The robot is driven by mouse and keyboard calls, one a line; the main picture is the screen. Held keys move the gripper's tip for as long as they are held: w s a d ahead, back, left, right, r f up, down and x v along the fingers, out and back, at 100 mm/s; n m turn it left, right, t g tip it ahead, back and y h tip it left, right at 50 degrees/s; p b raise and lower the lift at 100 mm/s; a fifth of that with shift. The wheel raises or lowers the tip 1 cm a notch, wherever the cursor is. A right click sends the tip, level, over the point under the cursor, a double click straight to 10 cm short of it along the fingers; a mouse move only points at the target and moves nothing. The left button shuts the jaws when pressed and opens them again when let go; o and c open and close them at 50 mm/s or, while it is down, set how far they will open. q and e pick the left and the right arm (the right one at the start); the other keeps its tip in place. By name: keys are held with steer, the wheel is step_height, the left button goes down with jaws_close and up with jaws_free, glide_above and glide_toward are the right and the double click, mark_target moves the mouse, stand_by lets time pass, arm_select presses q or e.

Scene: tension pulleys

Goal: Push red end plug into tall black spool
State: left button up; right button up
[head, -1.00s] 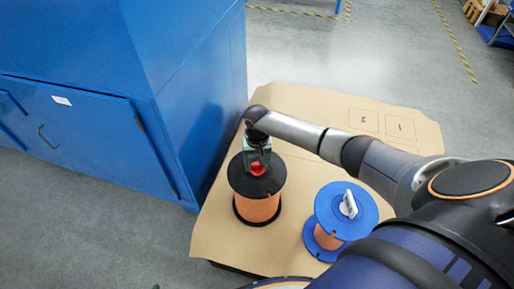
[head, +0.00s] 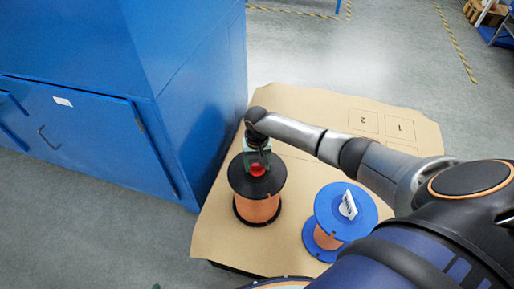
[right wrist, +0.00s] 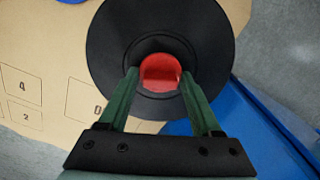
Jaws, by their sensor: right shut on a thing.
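The tall black spool (head: 243,184), wound with copper-coloured wire (head: 258,211), stands upright at the left of the board. The red end plug (head: 257,170) is at the centre of its top flange. My right gripper (head: 257,164) is above the flange, shut on the plug. In the right wrist view the green fingers (right wrist: 159,78) flank the red plug (right wrist: 160,73), which lines up with the spool's central hub (right wrist: 130,50). How deep the plug sits in the bore I cannot tell. A small green tip at the head view's bottom edge may be my left gripper (head: 156,286).
Marked squares 1 (head: 399,127) and 2 (head: 363,121) are bare. A large blue cabinet (head: 190,90) rises close to the left of the black spool.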

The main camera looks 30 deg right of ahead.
steer(key=shift+f, duration=0.3)
steer(key=shift+r, duration=0.2)
steer(key=shift+r+p, duration=0.1)
steer(key=shift+p, duration=0.25)
steer(key=shift+p, duration=0.3)
stand_by(0.4)
steer(key=o, duration=1.4)
